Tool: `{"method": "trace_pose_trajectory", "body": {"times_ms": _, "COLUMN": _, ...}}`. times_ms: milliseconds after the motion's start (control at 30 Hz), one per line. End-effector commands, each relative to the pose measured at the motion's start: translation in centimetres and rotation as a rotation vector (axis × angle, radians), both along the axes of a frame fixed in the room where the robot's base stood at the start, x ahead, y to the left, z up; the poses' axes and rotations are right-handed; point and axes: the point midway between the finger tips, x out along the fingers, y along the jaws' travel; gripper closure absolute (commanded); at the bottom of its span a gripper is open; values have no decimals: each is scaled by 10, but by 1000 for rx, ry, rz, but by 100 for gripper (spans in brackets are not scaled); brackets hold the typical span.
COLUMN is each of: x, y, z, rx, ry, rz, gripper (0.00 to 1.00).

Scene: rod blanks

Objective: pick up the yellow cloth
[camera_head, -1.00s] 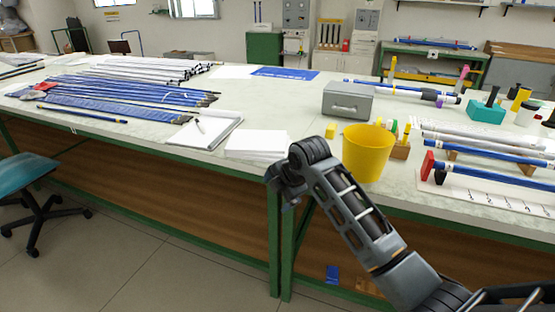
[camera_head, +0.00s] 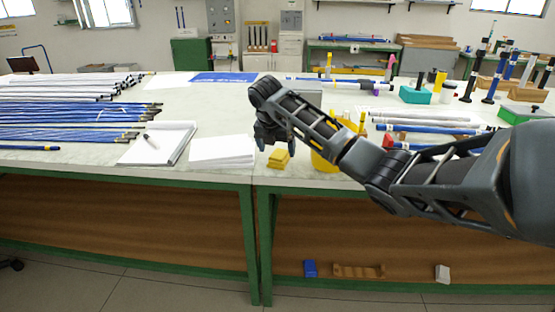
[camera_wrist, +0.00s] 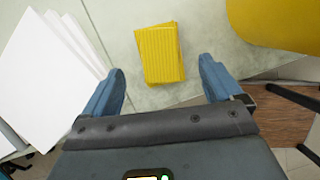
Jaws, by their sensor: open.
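The yellow cloth (camera_head: 279,158) lies folded flat on the workbench top near its front edge, between the white paper stack and the yellow bucket. In the wrist view the yellow cloth (camera_wrist: 160,54) is a ribbed folded pad, seen just beyond and between my fingertips. My gripper (camera_wrist: 161,85) is open and empty, with one blue-grey finger on each side of the cloth's line. In the head view my gripper (camera_head: 275,140) hangs close above and beside the cloth. I cannot tell the exact height gap.
A white paper stack (camera_head: 222,150) lies left of the cloth. The yellow bucket (camera_wrist: 285,22) stands close on the right, mostly hidden behind my arm in the head view. Blue rods (camera_head: 70,133) and a notepad (camera_head: 158,143) lie farther left. The bench's front edge is near.

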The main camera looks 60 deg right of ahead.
Motion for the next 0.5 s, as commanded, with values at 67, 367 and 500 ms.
{"method": "trace_pose_trajectory", "body": {"times_ms": 67, "x": -1, "y": -3, "z": -13, "rx": 3, "ry": 3, "rz": -2, "gripper": 7}}
{"method": "trace_pose_trajectory", "body": {"times_ms": 367, "x": 1, "y": -12, "z": -38, "rx": 0, "ry": 0, "rz": 0, "gripper": 7}}
{"method": "trace_pose_trajectory", "body": {"times_ms": 500, "x": 1, "y": -13, "z": -38, "rx": 0, "ry": 0, "rz": 0, "gripper": 7}}
